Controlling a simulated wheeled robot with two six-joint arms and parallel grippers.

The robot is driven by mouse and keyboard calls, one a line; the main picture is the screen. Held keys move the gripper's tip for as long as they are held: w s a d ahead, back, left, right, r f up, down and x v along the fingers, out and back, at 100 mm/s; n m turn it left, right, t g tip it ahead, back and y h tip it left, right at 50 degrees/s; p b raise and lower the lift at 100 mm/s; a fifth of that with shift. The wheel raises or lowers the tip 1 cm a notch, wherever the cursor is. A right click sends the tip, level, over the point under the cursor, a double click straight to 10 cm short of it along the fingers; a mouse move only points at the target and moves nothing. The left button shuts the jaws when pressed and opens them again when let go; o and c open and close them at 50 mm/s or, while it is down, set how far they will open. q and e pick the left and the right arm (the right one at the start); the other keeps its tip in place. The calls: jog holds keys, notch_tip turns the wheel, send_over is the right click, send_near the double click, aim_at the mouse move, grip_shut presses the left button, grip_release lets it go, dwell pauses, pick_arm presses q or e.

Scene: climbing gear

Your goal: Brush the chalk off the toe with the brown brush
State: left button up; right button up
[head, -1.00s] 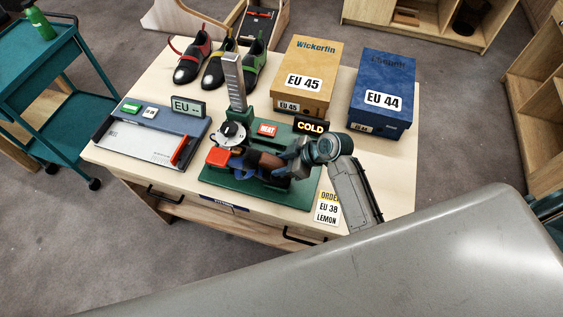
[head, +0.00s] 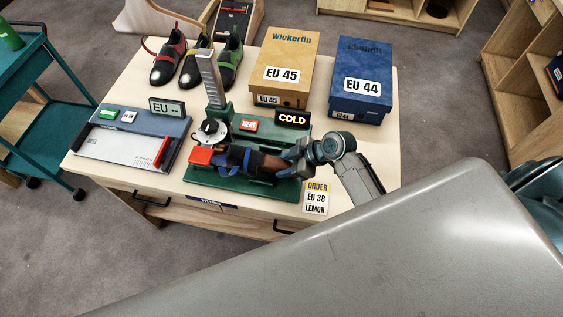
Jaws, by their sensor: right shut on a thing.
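A shoe in brown, black and blue (head: 262,162) lies in the green press (head: 205,180) on the table, its left end by a red pad (head: 201,155). My right gripper (head: 292,155) is shut on the right end of this shoe, partly hiding it. Three upright shoes stand at the back left: one with red (head: 169,60), one with yellow (head: 196,62) and one with green (head: 229,62). Pale patches show on the red and yellow shoes' toes; I cannot tell chalk from shine. I cannot make out a brown brush. My left gripper is out of view.
A tan box (head: 287,62) and a blue box (head: 361,85) stand at the back right. A sizing board (head: 115,145) lies at the left. An order card (head: 316,198) is near the front edge. A teal cart (head: 50,120) stands left of the table.

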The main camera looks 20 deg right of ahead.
aim_at(265, 158)
jog(key=shift+w+a+r+p, duration=0.25)
jog(key=shift+w+a, duration=0.2)
jog(key=shift+a, duration=0.2)
jog(key=shift+w+a+r+p, duration=0.15)
jog(key=shift+w+a+r, duration=0.1)
jog(key=shift+w+a, duration=0.25)
jog(key=shift+w+a+r+p, duration=0.25)
jog(key=shift+a+r, duration=0.05)
jog(key=shift+a, duration=0.2)
jog(key=shift+w+a+r+p, duration=0.2)
jog(key=shift+a+r+p, duration=0.05)
jog(key=shift+a, duration=0.25)
jog(key=shift+w+a, duration=0.2)
jog(key=shift+a, duration=0.15)
jog(key=r+p, duration=0.2)
jog(key=d+r+p, duration=0.1)
jog(key=shift+s+r, duration=0.25)
jog(key=shift+s+d+r+p, duration=0.15)
jog(key=shift+d+r+p, duration=0.1)
jog(key=shift+r, duration=0.3)
jog(key=shift+s+d+r+p, duration=0.1)
jog(key=shift+r+p, duration=0.1)
jog(key=shift+r, duration=0.4)
jog(key=shift+d, duration=0.1)
jog(key=shift+s+d+r, duration=0.15)
jog(key=shift+d+r, duration=0.05)
jog(key=shift+r, duration=0.5)
jog(key=shift+s+d+r, duration=0.15)
jog(key=shift+d+r, duration=0.05)
jog(key=shift+r, duration=0.5)
